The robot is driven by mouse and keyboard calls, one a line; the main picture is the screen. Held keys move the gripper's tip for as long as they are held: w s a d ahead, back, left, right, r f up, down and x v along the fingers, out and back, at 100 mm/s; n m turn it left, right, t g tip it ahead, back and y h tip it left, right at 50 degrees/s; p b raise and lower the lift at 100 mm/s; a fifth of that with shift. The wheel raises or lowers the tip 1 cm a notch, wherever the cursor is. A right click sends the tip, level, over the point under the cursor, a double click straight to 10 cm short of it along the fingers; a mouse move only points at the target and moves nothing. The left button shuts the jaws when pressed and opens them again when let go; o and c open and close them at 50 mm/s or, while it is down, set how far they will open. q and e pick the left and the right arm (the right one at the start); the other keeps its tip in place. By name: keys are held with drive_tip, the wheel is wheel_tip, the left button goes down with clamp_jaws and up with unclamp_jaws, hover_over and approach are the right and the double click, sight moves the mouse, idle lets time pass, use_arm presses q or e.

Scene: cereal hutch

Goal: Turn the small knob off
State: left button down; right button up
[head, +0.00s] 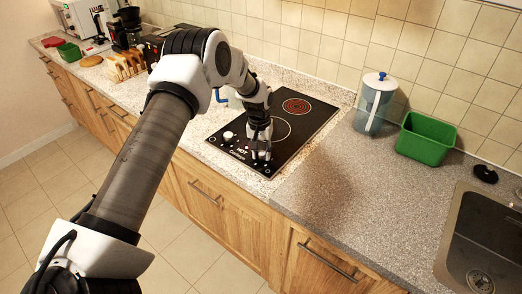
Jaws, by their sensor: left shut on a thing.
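The black cooktop (308,127) is set in the speckled counter. Its far ring (296,106) glows red, and the nearer ring is a plain outline. My left gripper (261,157) points down at the cooktop's front right corner and is shut on the small knob there, which the fingers mostly hide. A larger white knob (228,136) stands uncovered at the front left, beside the "HOT" lettering. My right gripper is not in view.
A toast rack (124,66) and appliances stand at the far left. The front right counter is clear.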

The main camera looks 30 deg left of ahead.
sight(260, 153)
use_arm(q)
drive_tip(key=shift+s+f+n, duration=0.15)
drive_tip(key=shift+f+n, duration=0.05)
drive_tip(key=shift+n, duration=0.6)
drive_tip(key=c, duration=0.8)
unclamp_jaws()
drive_tip(key=shift+w, duration=0.25)
drive_tip(key=r, duration=1.2)
drive_tip(key=shift+s+a, duration=0.1)
drive_tip(key=shift+a, duration=0.15)
drive_tip(key=shift+f, duration=0.1)
